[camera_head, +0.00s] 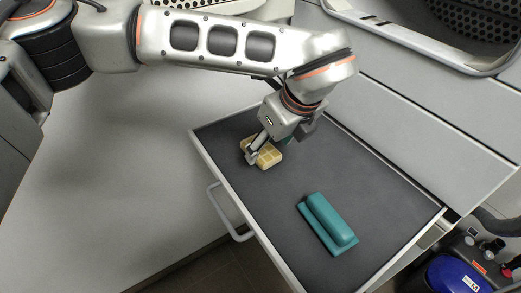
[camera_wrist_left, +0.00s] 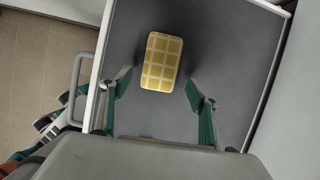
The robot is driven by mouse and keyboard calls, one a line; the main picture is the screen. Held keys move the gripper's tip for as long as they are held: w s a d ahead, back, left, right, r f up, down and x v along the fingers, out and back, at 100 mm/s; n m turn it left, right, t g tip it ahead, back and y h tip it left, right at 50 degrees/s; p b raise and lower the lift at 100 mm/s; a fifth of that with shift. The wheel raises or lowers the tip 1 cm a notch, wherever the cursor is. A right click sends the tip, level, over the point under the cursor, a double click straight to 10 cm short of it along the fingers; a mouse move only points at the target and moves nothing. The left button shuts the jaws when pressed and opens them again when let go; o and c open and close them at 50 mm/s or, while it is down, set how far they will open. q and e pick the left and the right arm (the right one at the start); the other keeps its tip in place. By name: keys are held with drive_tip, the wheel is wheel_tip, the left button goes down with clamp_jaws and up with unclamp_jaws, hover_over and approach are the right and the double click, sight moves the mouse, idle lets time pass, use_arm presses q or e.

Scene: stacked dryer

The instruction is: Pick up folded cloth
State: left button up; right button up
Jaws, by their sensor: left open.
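A folded yellow checked cloth (camera_head: 265,153) lies on the dark surface of a pulled-out drawer (camera_head: 350,170). It also shows in the wrist view (camera_wrist_left: 161,62), lying flat. My left gripper (camera_head: 268,146) is above the cloth in the head view and hides part of it. In the wrist view the two fingers of the left gripper (camera_wrist_left: 158,88) are spread wide, one on each side of the cloth's near end, with nothing between them touching it. The gap in height between fingers and cloth is hard to tell. My right gripper is in neither view.
A teal block-shaped object (camera_head: 330,222) lies in the drawer toward the front right. The drawer has a white rim and a handle (camera_head: 226,212) on its front. A dryer door (camera_head: 440,50) is above. A blue object (camera_head: 460,274) stands at the lower right.

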use_arm(q)
drive_tip(key=x, duration=0.3)
drive_tip(key=shift+a+f, duration=0.1)
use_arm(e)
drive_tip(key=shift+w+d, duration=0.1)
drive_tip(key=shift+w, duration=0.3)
use_arm(q)
drive_tip(key=c, duration=1.2)
drive_tip(key=shift+o, duration=0.2)
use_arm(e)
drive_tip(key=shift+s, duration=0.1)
use_arm(q)
wheel_tip(320, 180, up, 12)
drive_tip(key=p, duration=0.1)
wheel_tip(320, 180, up, 8)
drive_tip(key=p, duration=0.1)
hover_over(266, 152)
drive_tip(key=shift+s, duration=0.15)
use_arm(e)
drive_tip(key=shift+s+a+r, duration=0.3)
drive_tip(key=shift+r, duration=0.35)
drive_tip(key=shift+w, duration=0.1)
